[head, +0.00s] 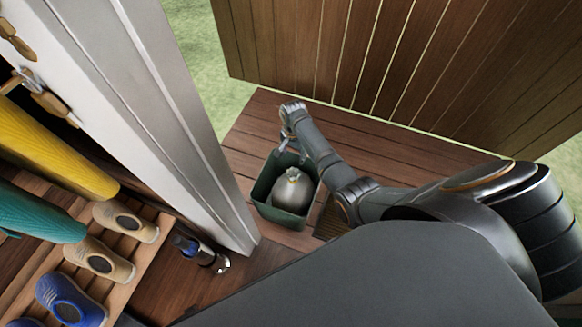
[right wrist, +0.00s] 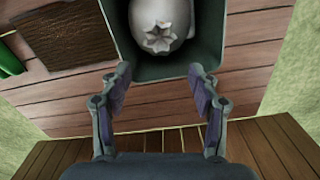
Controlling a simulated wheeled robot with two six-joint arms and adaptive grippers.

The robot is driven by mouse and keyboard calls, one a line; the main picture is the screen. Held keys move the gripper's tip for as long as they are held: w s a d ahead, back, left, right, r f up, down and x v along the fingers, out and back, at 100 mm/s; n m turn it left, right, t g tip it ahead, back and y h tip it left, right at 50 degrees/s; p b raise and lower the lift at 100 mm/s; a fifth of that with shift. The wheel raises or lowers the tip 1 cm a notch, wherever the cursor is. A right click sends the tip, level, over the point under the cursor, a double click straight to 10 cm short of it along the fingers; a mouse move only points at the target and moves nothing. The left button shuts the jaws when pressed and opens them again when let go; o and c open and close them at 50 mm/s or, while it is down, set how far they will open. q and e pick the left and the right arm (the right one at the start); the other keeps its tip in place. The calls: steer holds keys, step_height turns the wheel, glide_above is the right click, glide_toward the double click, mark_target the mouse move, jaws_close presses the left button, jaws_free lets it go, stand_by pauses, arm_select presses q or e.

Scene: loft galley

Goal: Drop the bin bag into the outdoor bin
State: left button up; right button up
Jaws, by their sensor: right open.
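The grey bin bag (head: 292,191), with a gathered top, sits inside the dark green outdoor bin (head: 263,187), which is open at the top. In the right wrist view the bag (right wrist: 160,18) shows inside the bin (right wrist: 198,47), its tied top facing the camera. My right gripper (right wrist: 160,76) is open and empty, its fingers apart at the near rim of the bin. In the head view my right gripper (head: 287,141) is at the bin's far edge, partly hidden by its own wrist. I do not see my left gripper.
The bin stands on a wooden deck (head: 245,140) beside a brown doormat (right wrist: 70,35). A plank panel (head: 340,50) rises behind. A white door frame (head: 150,90) stands left. Shoes (head: 100,258) sit on a slatted rack. A small dark-blue object (head: 200,250) lies near the frame.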

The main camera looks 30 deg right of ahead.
step_height(320, 180, up, 12)
stand_by(0.4)
stand_by(0.5)
steer(key=s+d+f+n, duration=0.15)
steer(key=s+f, duration=0.25)
steer(key=f, duration=0.4)
steer(key=s+f+n, duration=0.3)
steer(key=s+f, duration=0.1)
steer(key=f, duration=0.4)
steer(key=s+f+n, duration=0.2)
steer(key=s+f, duration=0.3)
steer(key=f, duration=0.3)
steer(key=s+d+f+n+t, duration=0.1)
steer(key=s+f+n, duration=0.2)
steer(key=s+f, duration=0.45)
steer(key=s+f+n, duration=0.3)
steer(key=s+f, duration=0.1)
steer(key=s, duration=0.7)
arm_select(q)
steer(key=s+r+p, duration=0.9)
steer(key=r+p, duration=0.4)
steer(key=p, duration=0.5)
steer(key=shift+s+a+r+p, duration=0.15)
steer(key=shift+s+r+p, duration=0.1)
steer(key=shift+p, duration=0.1)
arm_select(e)
steer(key=s+r, duration=1)
steer(key=r, duration=0.3)
steer(key=shift+d+r+h, duration=0.15)
steer(key=shift+h, duration=0.25)
